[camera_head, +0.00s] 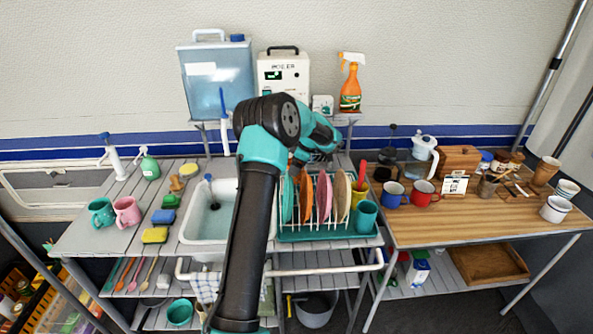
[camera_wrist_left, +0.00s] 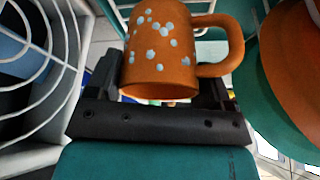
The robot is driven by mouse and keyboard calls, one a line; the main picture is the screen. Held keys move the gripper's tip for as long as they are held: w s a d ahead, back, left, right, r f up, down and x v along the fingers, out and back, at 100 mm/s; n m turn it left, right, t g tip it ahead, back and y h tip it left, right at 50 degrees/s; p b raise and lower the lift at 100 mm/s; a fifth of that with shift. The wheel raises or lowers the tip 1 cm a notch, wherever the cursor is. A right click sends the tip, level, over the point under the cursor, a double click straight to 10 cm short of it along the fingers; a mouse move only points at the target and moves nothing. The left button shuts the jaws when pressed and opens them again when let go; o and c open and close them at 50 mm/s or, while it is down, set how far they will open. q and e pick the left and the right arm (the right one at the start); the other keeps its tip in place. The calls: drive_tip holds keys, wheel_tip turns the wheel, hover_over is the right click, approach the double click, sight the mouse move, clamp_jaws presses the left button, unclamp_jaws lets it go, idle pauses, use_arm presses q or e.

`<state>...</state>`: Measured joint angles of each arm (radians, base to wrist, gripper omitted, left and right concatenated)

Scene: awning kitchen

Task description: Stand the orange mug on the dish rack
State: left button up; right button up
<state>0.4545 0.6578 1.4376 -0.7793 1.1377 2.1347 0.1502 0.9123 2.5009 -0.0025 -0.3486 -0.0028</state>
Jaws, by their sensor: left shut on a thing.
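The orange mug with pale spots (camera_wrist_left: 165,52) is between the fingers of my left gripper (camera_wrist_left: 160,95) in the left wrist view, its handle to the right. The gripper is shut on it. In the head view my left gripper (camera_head: 314,157) is at the back of the dish rack (camera_head: 345,234), partly hidden by my arm, and I cannot make out the mug there. The rack has white wires on a teal tray and holds several upright plates. In the wrist view white wires (camera_wrist_left: 75,60) are left of the mug; I cannot tell whether it touches the rack. My right gripper is not in view.
An orange plate (camera_wrist_left: 290,50) stands close to the right of the mug handle. A teal cup (camera_head: 366,216) stands at the rack's right end. The sink (camera_head: 205,222) is left of the rack. A boiler (camera_head: 284,73) and a spray bottle (camera_head: 350,90) are on the shelf above.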

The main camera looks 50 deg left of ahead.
use_arm(q)
drive_tip(key=shift+f, duration=1)
drive_tip(key=o, duration=0.9)
drive_tip(key=shift+f, duration=0.15)
drive_tip(key=shift+o, duration=0.2)
drive_tip(key=shift+r, duration=0.2)
drive_tip(key=v, duration=1.2)
